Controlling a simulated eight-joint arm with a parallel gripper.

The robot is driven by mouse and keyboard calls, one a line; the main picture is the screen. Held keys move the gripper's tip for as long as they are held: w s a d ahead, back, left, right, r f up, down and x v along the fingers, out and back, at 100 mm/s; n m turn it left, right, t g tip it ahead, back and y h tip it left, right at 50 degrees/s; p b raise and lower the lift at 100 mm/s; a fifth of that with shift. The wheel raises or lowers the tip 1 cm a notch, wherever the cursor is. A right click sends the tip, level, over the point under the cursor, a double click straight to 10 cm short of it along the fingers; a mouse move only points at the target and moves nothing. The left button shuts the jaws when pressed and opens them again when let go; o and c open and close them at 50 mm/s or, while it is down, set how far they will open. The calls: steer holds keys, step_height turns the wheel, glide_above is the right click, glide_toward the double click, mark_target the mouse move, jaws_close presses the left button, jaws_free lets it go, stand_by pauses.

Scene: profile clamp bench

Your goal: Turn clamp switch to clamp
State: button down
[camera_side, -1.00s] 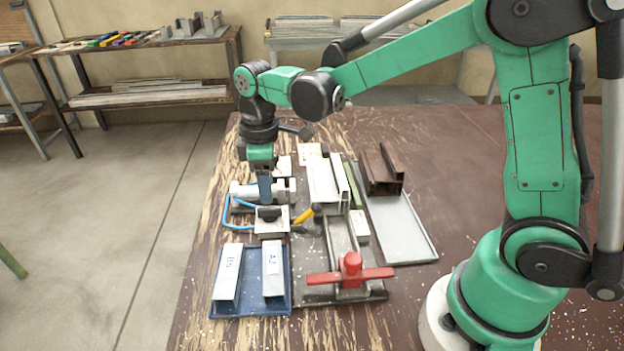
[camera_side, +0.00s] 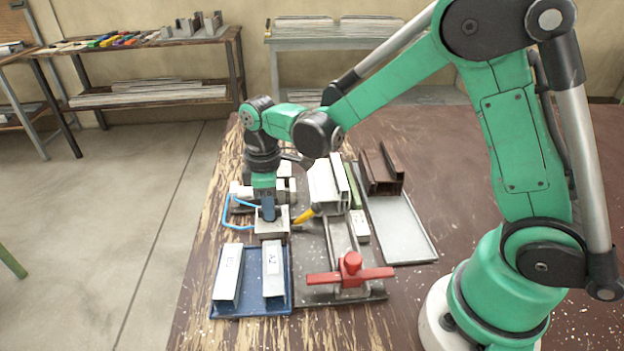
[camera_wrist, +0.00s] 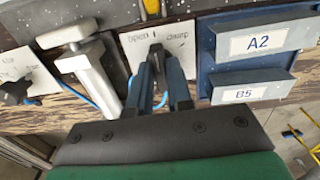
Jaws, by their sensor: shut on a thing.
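The clamp switch is a dark knob (camera_wrist: 156,52) on a pale plate (camera_wrist: 138,38) with lettering for two positions; the right word looks like "clamp", the left is blurred. In the side view its grey box (camera_side: 271,228) stands behind the blue tray. My gripper (camera_side: 268,214) points down onto the box top. In the wrist view my gripper (camera_wrist: 158,70) has its two blue fingers on either side of the knob, shut on it. The fingers partly hide the knob, and its exact pointing direction is hard to tell.
A blue tray (camera_side: 288,305) holds bars labelled B5 and A2. A pale profile (camera_side: 322,188) lies on the fixture, with a yellow-tipped part (camera_side: 303,216) beside the switch. A red handle (camera_side: 350,272) stands at the front. A grey tray (camera_side: 405,235) holds brown profiles. A blue hose (camera_side: 226,212) loops left.

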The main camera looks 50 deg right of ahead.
steer(key=shift+m, duration=0.3)
steer(key=m, duration=1.1)
steer(key=shift+m, duration=0.3)
stand_by(0.4)
steer(key=c, duration=0.8)
jaws_free()
steer(key=shift+r, duration=2.85)
